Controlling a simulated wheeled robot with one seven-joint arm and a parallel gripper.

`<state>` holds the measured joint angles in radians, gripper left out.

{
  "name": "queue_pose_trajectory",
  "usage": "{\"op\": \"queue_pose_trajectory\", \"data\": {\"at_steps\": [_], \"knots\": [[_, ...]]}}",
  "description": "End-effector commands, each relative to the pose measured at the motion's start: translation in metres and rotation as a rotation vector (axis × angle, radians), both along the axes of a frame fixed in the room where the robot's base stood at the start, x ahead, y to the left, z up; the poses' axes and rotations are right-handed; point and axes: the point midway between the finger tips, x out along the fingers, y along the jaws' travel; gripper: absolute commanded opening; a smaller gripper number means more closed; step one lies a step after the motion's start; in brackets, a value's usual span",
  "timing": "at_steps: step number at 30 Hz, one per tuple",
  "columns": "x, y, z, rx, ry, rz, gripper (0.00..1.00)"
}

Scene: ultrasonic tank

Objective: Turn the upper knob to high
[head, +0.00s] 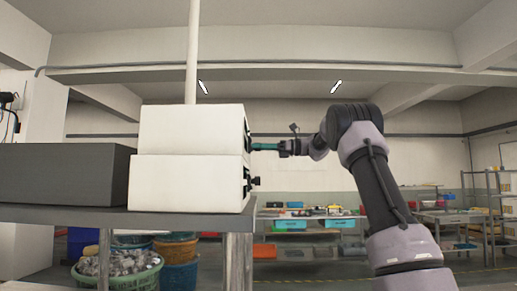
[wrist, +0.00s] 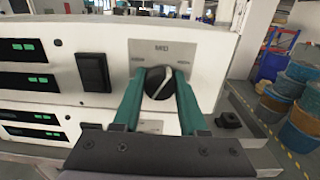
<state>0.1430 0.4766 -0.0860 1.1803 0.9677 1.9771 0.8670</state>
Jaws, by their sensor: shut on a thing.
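The upper knob (wrist: 158,83) is round and black with a white pointer line, on the white front panel of the upper unit (wrist: 190,55). The label above it reads MID; smaller marks at its left and right are too small to read. The pointer line leans to the upper right of MID. My gripper (wrist: 159,92) has one teal finger on each side of the knob and is shut on it. In the head view my gripper (head: 256,146) reaches from the right to the upper white box (head: 190,128); the knob is hidden there.
A lower white box (head: 185,183) sits under the upper one, with a black knob (head: 256,181) sticking out at its right. A black switch (wrist: 93,72) and green displays (wrist: 25,80) are left of the upper knob. A dark grey box (head: 60,174) stands at left.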

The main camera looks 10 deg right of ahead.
Motion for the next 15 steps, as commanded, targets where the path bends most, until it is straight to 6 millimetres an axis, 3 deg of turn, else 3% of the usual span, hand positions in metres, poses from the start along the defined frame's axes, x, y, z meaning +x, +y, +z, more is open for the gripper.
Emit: {"op": "queue_pose_trajectory", "data": {"at_steps": [15], "knots": [[0.0004,-0.0003,-0.0013,0.080,0.412,0.000,0.00]]}}
